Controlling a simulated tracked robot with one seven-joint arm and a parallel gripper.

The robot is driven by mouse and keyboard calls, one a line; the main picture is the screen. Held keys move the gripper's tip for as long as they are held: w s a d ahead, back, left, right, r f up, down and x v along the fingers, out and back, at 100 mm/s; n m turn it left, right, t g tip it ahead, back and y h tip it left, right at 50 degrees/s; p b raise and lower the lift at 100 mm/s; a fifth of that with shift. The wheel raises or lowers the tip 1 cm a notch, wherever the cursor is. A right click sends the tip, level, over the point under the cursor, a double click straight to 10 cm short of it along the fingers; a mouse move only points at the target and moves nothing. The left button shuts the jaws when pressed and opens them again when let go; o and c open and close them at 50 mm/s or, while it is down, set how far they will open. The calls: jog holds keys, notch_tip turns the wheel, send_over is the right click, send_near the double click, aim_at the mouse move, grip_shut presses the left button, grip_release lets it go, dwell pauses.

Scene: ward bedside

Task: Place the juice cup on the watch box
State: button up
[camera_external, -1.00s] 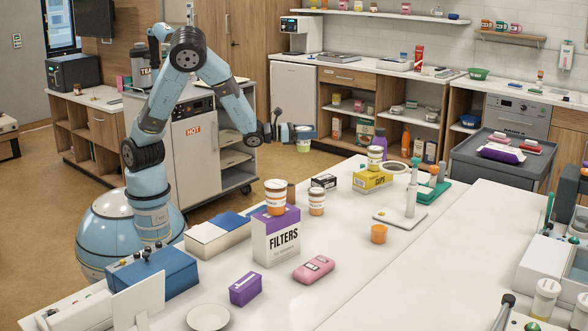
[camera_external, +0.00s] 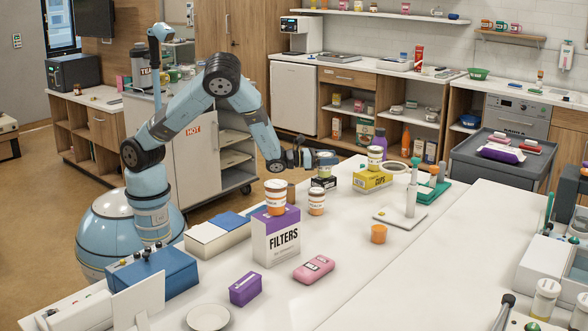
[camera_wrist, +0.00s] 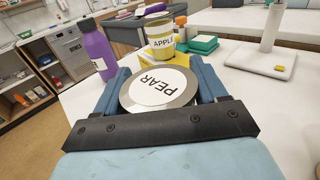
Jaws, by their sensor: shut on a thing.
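My gripper (camera_external: 322,158) is shut on a juice cup (camera_external: 324,171). In the wrist view, its round lid (camera_wrist: 160,88), marked PEAR, sits between the two blue fingers. In the external view, the cup is directly over a small black box (camera_external: 323,183), which seems to be the watch box. I cannot tell whether the cup touches the box top or hangs just above it. In the wrist view, the black box is hidden by the cup and gripper. Another juice cup (camera_external: 375,159), marked APPLE in the wrist view (camera_wrist: 161,41), stands on a yellow box (camera_external: 372,180).
A purple bottle (camera_external: 380,138) is just beyond the boxes. A white-lidded jar (camera_external: 316,202) and a FILTERS box (camera_external: 277,236) with an orange-labelled tub (camera_external: 275,197) on it stand nearer. A white stand (camera_external: 400,217) is to the right.

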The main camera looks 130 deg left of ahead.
jog(key=shift+f, duration=0.2)
jog(key=o, duration=1.2)
jog(key=shift+f, duration=0.1)
jog(key=v, duration=1.2)
jog(key=shift+r, duration=0.2)
